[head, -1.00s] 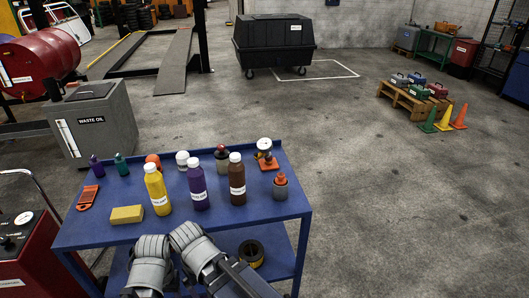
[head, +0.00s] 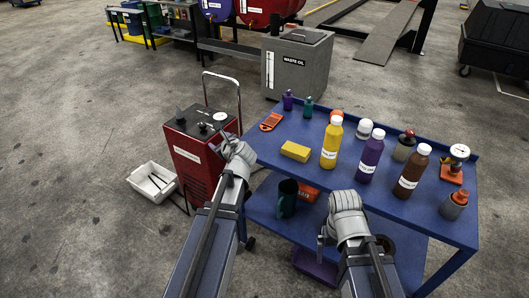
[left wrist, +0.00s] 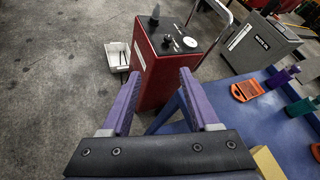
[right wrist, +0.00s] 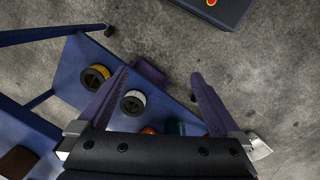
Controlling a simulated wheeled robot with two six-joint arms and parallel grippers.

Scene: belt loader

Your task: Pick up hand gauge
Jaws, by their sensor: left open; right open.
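Three items look like gauges, and I cannot tell which is the hand gauge. A flat orange tool (head: 271,121) lies at the blue cart's left corner and also shows in the left wrist view (left wrist: 246,91). A white dial on an orange base (head: 459,152) stands at the cart's right end. A small white dial (head: 220,116) sits on the red machine. My left gripper (head: 232,148) is open and empty beside the red machine, left of the cart; its fingers show in the left wrist view (left wrist: 160,82). My right gripper (head: 345,203) is open and empty at the cart's near edge.
The blue cart (head: 400,205) carries yellow, purple and brown bottles and a yellow block (head: 295,151). The red machine (head: 192,150) stands left of it, with a white bin (head: 152,182) on the floor. A grey waste oil tank (head: 298,65) stands behind.

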